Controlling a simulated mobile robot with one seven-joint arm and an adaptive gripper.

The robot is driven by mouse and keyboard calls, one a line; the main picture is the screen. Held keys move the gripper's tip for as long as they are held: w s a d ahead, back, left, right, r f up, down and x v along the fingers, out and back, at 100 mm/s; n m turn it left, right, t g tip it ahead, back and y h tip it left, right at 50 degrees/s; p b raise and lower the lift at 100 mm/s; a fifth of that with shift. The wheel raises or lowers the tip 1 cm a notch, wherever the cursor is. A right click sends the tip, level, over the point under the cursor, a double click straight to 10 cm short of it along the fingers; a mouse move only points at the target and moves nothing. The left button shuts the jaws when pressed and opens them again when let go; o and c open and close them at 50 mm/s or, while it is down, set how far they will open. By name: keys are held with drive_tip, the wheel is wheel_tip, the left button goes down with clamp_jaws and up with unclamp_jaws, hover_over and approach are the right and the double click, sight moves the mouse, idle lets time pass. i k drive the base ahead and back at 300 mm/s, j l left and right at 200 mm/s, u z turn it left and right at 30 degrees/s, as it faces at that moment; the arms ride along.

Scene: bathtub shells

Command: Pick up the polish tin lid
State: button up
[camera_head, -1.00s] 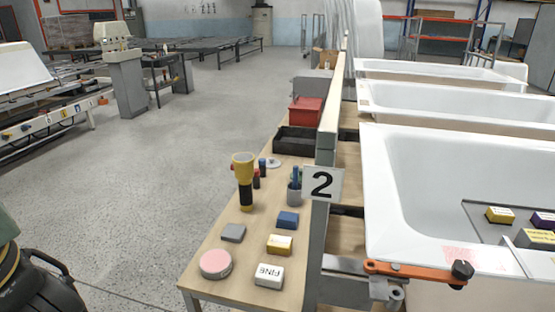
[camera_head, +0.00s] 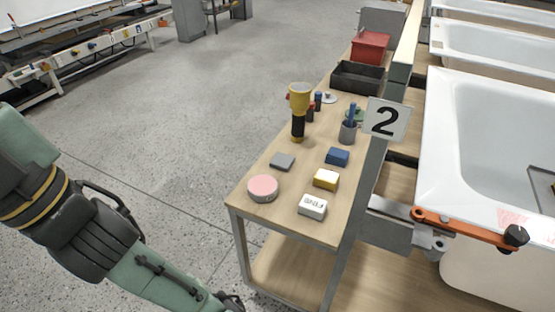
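A round, flat tin (camera_head: 263,188) with a pink top and a pale side lies at the near left of the narrow wooden bench. I cannot tell whether its pink top is a lid or open polish. A small whitish disc (camera_head: 329,97) lies farther back, and a green round thing (camera_head: 353,114) shows partly behind the grey cup. I cannot tell whether either is a lid. My green and black arm comes in from the left, beside the bench. Its far end meets the bottom edge, and no gripper fingers show.
On the bench (camera_head: 238,200) are a grey block (camera_head: 283,162), white box (camera_head: 313,207), yellow-and-white box (camera_head: 326,179), blue block (camera_head: 337,157), yellow-and-black torch (camera_head: 298,112), cup (camera_head: 348,132), black tray (camera_head: 370,78) and red box (camera_head: 371,47).

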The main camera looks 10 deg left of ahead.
sight(328, 98)
drive_tip(key=i+j+u, duration=0.15)
drive_tip(key=j+u, duration=0.3)
drive_tip(key=i+j+u, duration=0.25)
drive_tip(key=j+u, duration=0.25)
drive_tip(key=i+j+u, duration=0.25)
drive_tip(key=u, duration=0.2)
drive_tip(key=i+j+u, duration=0.2)
drive_tip(key=i+u, duration=0.25)
drive_tip(key=i+j+z, duration=0.2)
drive_tip(key=i, duration=0.15)
drive_tip(key=i+z, duration=0.15)
drive_tip(key=i, duration=0.25)
drive_tip(key=i+j+z, duration=0.2)
drive_tip(key=i, duration=0.15)
drive_tip(key=i+l+z, duration=0.1)
drive_tip(key=z, duration=0.4)
drive_tip(key=i+z, duration=0.45)
drive_tip(key=i+j+z, duration=0.1)
drive_tip(key=z, duration=0.4)
drive_tip(key=i+l+z, duration=0.1)
drive_tip(key=i+z, duration=0.25)
drive_tip(key=i+l+z, duration=0.1)
drive_tip(key=z, duration=0.25)
drive_tip(key=i+z, duration=0.35)
drive_tip(key=i+l, duration=0.2)
drive_tip(key=i, duration=0.3)
